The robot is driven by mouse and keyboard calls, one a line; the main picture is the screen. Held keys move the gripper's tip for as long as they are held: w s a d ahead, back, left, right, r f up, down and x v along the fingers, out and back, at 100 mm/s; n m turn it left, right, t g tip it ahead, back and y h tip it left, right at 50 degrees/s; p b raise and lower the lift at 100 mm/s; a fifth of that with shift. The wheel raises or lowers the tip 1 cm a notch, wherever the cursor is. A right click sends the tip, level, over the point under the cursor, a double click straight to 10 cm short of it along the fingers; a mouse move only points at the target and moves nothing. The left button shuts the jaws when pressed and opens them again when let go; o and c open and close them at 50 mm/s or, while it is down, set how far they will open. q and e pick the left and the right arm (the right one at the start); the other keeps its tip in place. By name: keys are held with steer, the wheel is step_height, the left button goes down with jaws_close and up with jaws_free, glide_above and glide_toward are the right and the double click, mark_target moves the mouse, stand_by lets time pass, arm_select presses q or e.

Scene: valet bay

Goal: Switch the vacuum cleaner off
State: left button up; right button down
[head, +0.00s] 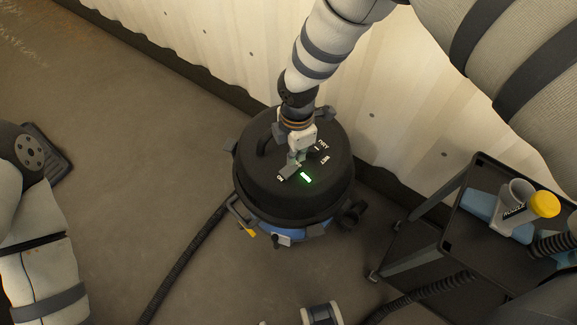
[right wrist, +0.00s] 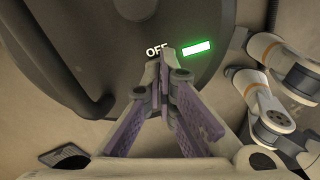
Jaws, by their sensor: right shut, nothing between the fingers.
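The vacuum cleaner (head: 318,205) is a round drum with a black lid and a blue lower body, standing on the floor near the wall. A green light (head: 305,177) glows on its lid; it also shows in the right wrist view (right wrist: 196,48), beside the word OFF (right wrist: 157,51). My right gripper (head: 293,168) is shut and empty, pointing down at the lid beside the light. In the right wrist view its fingertips (right wrist: 160,62) are just below the word OFF and hide the switch area. Whether they touch it, I cannot tell.
A dark hose (head: 185,262) runs across the floor from the vacuum. The pale ribbed wall (head: 215,45) is close behind.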

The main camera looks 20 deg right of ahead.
arm_select(q)
steer(key=shift+s+f+b, duration=0.45)
steer(key=shift+f+b, duration=0.1)
steer(key=shift+f, duration=0.05)
arm_select(e)
steer(key=shift+f, duration=1.15)
steer(key=shift+r+p, duration=1.6)
steer(key=shift+r, duration=2.05)
arm_select(q)
steer(key=shift+t, duration=0.4)
steer(key=w+r, duration=0.2)
steer(key=r, duration=0.1)
steer(key=shift+w+r, duration=0.15)
steer(key=shift+w, duration=0.2)
arm_select(e)
steer(key=shift+f, duration=0.1)
